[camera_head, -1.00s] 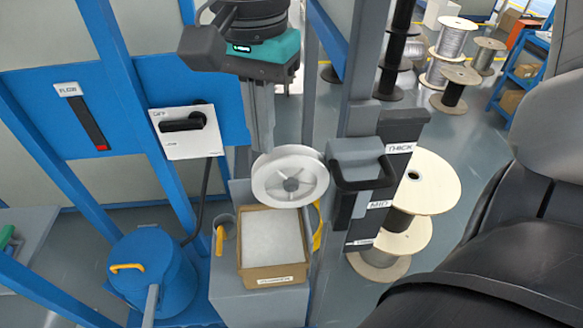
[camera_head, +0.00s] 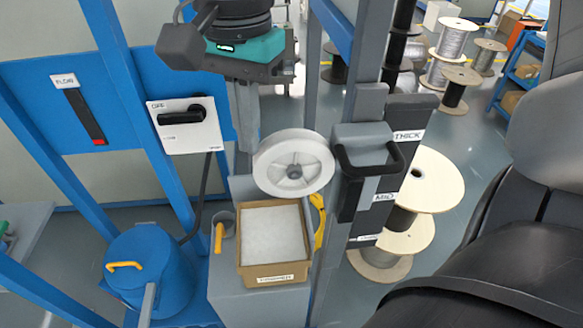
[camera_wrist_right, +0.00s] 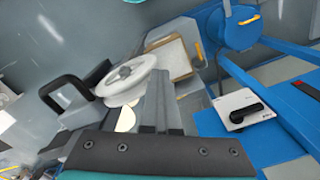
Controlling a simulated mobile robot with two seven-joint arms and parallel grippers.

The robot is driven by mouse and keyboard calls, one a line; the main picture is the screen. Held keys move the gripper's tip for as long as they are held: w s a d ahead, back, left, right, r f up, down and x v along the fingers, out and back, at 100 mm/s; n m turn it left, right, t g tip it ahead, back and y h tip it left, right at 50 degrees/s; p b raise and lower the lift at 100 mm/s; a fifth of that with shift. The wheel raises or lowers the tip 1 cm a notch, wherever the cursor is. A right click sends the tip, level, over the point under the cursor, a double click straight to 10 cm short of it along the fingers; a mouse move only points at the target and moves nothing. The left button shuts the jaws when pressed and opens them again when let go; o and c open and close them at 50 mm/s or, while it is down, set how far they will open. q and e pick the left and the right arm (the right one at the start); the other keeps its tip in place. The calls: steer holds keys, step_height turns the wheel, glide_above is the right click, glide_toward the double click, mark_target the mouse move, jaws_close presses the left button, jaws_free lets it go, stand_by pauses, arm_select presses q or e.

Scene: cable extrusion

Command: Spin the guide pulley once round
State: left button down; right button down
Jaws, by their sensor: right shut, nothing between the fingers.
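The guide pulley (camera_head: 293,163) is a white flanged wheel with a grey hub, mounted above a cardboard box. In the right wrist view the pulley (camera_wrist_right: 127,80) lies just left of my fingers. My right gripper (camera_head: 246,146), with a teal band at its wrist, reaches down from the top. Its fingers are shut and empty, with their tips close to the left edge of the pulley's rim. I cannot tell whether they touch it. The fingers also show in the right wrist view (camera_wrist_right: 158,100). My left gripper is not in view.
A grey block with a black handle (camera_head: 368,155) stands close right of the pulley, on a panel labelled THICK and MID. Below is the cardboard box (camera_head: 272,276). A switch plate (camera_head: 187,135) and blue frame are at left. Several cable spools (camera_head: 425,178) stand behind.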

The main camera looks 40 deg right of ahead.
step_height(320, 180, down, 5)
steer(key=w+a+b, duration=0.1)
steer(key=a+b, duration=0.1)
steer(key=b, duration=0.3)
steer(key=shift+w+a+f, duration=0.15)
steer(key=shift+w+a, duration=0.2)
stand_by(0.3)
stand_by(0.5)
step_height(320, 180, up, 8)
steer(key=p, duration=0.5)
steer(key=shift+f, duration=0.1)
